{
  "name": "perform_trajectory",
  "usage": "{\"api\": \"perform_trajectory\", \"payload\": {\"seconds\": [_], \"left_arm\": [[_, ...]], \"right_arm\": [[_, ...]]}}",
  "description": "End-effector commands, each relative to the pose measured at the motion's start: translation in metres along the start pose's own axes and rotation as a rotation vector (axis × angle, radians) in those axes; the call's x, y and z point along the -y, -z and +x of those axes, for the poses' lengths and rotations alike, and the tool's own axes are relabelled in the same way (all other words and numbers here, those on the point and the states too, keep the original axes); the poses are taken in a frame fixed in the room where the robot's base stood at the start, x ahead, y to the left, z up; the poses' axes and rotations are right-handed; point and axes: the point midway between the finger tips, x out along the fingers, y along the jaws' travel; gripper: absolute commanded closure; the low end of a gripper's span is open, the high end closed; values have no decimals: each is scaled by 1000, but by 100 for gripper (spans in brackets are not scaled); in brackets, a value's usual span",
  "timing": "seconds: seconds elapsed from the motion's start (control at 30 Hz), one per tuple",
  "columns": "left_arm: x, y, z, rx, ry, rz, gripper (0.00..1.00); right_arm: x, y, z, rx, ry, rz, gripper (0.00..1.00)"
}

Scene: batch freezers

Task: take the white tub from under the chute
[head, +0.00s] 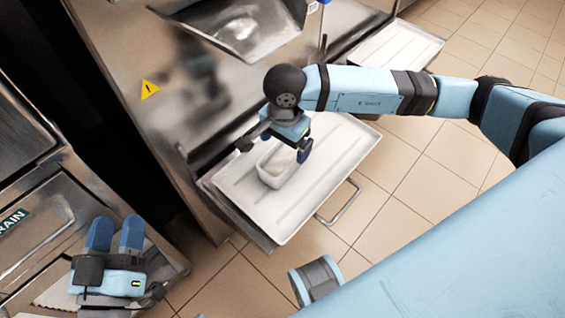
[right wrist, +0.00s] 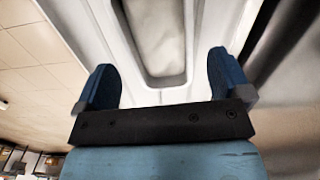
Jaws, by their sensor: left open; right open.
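The white tub (head: 277,166) stands on the white tray under the metal chute (head: 240,28) in the head view. Pale contents fill part of it. My right gripper (head: 303,154) is at the tub, coming from above and behind, and partly hides it. In the right wrist view the tub (right wrist: 178,84) lies between the two spread blue fingers of the open right gripper (right wrist: 164,82), with gaps on both sides. My left gripper (head: 115,235) is open and empty at the lower left, away from the tub, its blue fingers pointing up in the picture.
The white tray (head: 325,165) juts from the steel machine front (head: 160,110), with a wire handle (head: 340,204) at its near side. A second tray (head: 398,44) stands further back. Another steel machine (head: 40,225) is at the left. Tiled floor (head: 425,180) lies to the right.

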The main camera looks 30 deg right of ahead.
Motion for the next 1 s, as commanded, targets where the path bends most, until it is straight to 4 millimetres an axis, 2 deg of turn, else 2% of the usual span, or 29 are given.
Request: {"api": "perform_trajectory", "payload": {"seconds": [0.27, 0.43, 0.7, 0.93, 1.0], "left_arm": [[-7, 10, 1, -75, -32, -13, 51], [-7, 1, 2, -48, -38, -19, 51], [-7, 0, 2, -34, -38, -21, 51], [-7, 0, 2, -34, -38, -20, 51], [-7, 0, 2, -35, -38, -20, 51]], "right_arm": [[0, -2, 31, 6, -2, 2, 4], [0, -3, 56, 6, -1, 2, 4], [0, -2, 60, 6, 0, 2, 4], [0, -2, 60, 6, 0, 2, 57], [0, -2, 59, 6, 1, 2, 58]]}}
